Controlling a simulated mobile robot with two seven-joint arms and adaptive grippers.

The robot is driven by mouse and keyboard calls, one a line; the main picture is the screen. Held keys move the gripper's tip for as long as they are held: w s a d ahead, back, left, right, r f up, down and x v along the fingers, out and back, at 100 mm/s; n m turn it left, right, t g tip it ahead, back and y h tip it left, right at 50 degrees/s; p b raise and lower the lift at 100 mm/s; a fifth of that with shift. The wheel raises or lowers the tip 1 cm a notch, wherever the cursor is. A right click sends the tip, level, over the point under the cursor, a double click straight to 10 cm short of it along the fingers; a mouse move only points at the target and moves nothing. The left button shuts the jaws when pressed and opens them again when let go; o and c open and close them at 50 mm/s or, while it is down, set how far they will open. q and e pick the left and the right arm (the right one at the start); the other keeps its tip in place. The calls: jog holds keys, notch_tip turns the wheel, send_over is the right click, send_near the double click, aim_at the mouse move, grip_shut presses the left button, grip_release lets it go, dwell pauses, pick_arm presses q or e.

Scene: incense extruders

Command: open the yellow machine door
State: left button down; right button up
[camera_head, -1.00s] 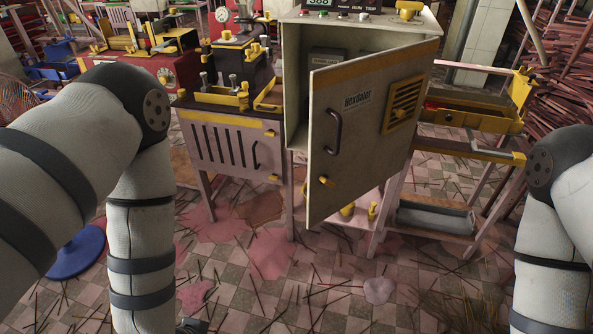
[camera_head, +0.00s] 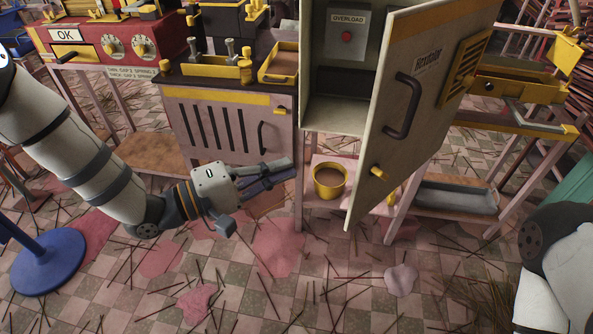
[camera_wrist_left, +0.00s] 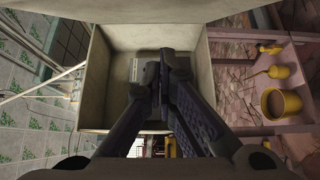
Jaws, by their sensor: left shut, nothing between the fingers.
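The machine door (camera_head: 428,85) is pale with a yellow band, a yellow vent, a black handle (camera_head: 404,106) and a yellow latch (camera_head: 379,172). It stands partly open on the right side of the pale cabinet (camera_head: 318,90), whose inside shows an OVERLOAD label and a red button. My left gripper (camera_head: 288,168) is shut and empty, low in front of the neighbouring grey panel, left of the door and apart from its handle. Its closed fingers (camera_wrist_left: 167,60) show in the left wrist view against a pale open box. My right gripper is out of view.
A yellow bowl (camera_head: 329,180) sits on the low shelf under the cabinet, right of my left gripper. A red machine (camera_head: 110,45) stands at the back left. A blue round base (camera_head: 45,262) is at the lower left. Thin sticks litter the tiled floor.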

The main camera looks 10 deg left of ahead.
pick_arm(q)
jog(key=w+d, duration=0.2)
jog(key=d, duration=0.7)
jog(key=shift+d+p, duration=0.2)
jog(key=shift+p, duration=0.25)
